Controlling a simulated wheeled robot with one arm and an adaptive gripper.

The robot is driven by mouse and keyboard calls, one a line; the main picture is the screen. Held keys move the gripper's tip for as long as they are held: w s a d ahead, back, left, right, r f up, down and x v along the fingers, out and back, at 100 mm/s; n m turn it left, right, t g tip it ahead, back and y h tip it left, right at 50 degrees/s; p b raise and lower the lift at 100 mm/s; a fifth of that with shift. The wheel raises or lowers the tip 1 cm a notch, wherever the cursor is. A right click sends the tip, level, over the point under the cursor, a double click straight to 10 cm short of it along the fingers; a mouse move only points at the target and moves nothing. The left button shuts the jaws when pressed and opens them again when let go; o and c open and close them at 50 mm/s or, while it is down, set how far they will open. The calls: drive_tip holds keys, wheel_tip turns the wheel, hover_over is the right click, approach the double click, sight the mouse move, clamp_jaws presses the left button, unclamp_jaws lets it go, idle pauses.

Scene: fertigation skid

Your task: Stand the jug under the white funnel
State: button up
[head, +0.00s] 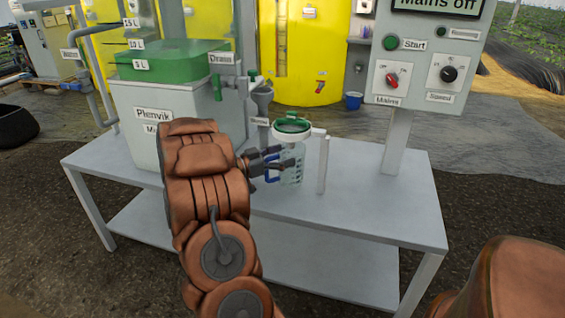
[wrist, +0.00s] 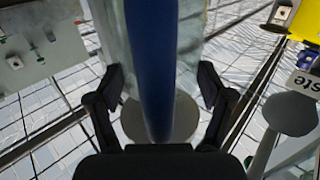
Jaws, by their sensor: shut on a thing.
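The clear jug (head: 291,172) with a blue handle is upright on the right of my gripper (head: 272,165) in the head view. My gripper is shut on the jug's handle. In the wrist view the blue handle (wrist: 150,70) runs between the two dark fingers (wrist: 160,100), with the clear jug wall behind it. The white funnel (head: 278,136) shows as a white rim just above the jug, with a green ring (head: 292,125) over it. The jug appears below the funnel, but I cannot tell if it is exactly centred or whether its base touches the table.
A white post (head: 322,165) stands close right of the jug. The table's (head: 370,215) front right is clear.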

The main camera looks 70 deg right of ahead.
drive_tip(key=shift+f, duration=0.75)
drive_tip(key=shift+f, duration=0.2)
drive_tip(key=o, duration=1.4)
drive_tip(key=shift+o, duration=0.2)
drive_tip(key=shift+r+b, duration=0.15)
drive_tip(key=shift+b, duration=0.15)
drive_tip(key=shift+w+a+r, duration=0.1)
drive_tip(key=shift+w+a, duration=0.1)
drive_tip(key=p+v, duration=0.2)
drive_tip(key=v, duration=0.9)
drive_tip(key=shift+a, duration=0.25)
drive_tip(key=shift+w, duration=0.1)
